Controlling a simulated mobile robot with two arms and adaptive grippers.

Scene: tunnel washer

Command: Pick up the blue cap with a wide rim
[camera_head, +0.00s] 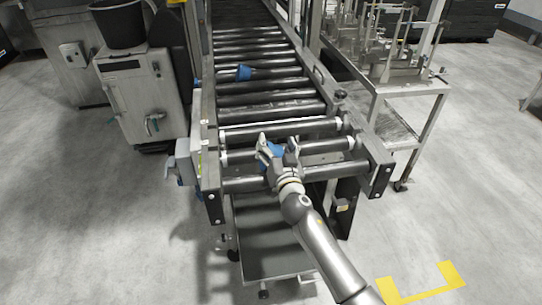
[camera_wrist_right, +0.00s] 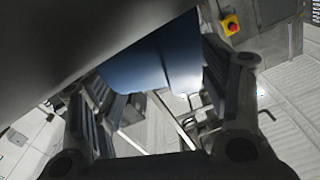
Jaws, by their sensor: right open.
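A blue object (camera_head: 274,150), likely a blue cap, is at the near end of the roller conveyor, partly hidden by my right gripper (camera_head: 278,144). In the right wrist view it is a smooth blue shape (camera_wrist_right: 155,62) between the two open fingers, partly covered by a dark part at the upper left. I cannot tell whether the fingers touch it. A second blue object (camera_head: 243,72) lies on the rollers farther back, clear of the gripper. It is too small to tell which one has the wide rim. My left gripper is not in view.
The roller conveyor (camera_head: 262,100) runs away from me, with side rails on both sides. A grey cabinet (camera_head: 130,92) with a black bucket (camera_head: 118,24) stands at the left. A metal cart (camera_head: 405,88) with fixtures stands at the right. Yellow floor tape (camera_head: 425,285) marks the lower right.

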